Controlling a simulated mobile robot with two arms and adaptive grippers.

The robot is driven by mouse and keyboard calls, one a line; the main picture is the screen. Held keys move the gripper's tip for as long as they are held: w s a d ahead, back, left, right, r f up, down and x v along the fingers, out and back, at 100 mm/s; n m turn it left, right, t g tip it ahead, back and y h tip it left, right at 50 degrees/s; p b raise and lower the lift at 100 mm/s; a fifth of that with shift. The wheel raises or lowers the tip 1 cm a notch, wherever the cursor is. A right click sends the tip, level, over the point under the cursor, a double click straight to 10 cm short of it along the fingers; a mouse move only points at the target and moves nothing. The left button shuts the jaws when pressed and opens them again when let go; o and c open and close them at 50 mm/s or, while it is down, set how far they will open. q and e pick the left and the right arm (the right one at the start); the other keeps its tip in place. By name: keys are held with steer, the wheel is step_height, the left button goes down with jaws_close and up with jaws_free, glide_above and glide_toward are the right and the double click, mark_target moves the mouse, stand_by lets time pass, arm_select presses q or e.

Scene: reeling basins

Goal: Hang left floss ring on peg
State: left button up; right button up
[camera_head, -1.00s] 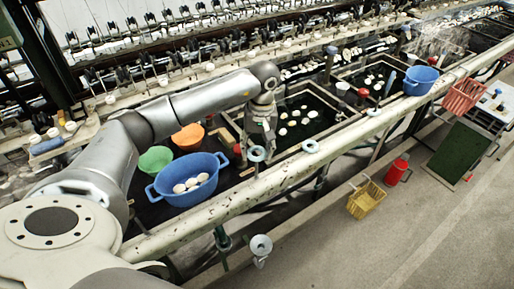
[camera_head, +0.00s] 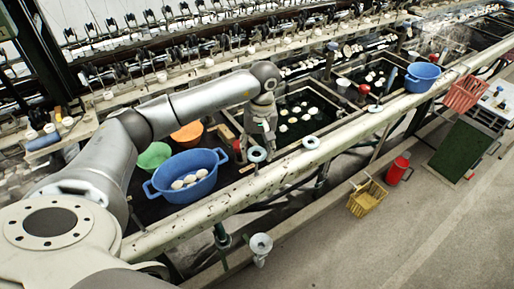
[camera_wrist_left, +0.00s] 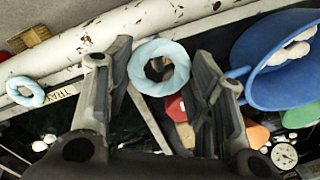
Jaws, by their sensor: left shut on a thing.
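The left floss ring (camera_head: 257,149) is a pale blue ring at the lower end of my left gripper (camera_head: 261,146), over the near side of the basins. In the left wrist view the ring (camera_wrist_left: 158,45) sits between the two fingertips of my left gripper (camera_wrist_left: 158,70), which is shut on it. A second pale ring (camera_head: 311,137) lies on the long pale rail to the right; it also shows at the left of the wrist view (camera_wrist_left: 16,83). I cannot make out the peg for certain. My right gripper is not in view.
A blue oval tub (camera_head: 187,197) with white cocoons, a green bowl (camera_head: 153,156) and an orange bowl (camera_head: 187,136) stand left of the gripper. The pale rail (camera_head: 225,200) runs along the front. Dark basins (camera_head: 300,120) lie behind.

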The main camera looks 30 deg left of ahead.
arm_select(q)
steer(key=shift+f+b, duration=0.95)
steer(key=shift+f, duration=0.35)
steer(key=o, duration=0.8)
steer(key=shift+r, duration=0.15)
steer(key=r, duration=0.8)
steer(key=w+r, duration=0.1)
steer(key=r, duration=0.2)
steer(key=shift+d+r, duration=0.2)
steer(key=shift+r, duration=0.2)
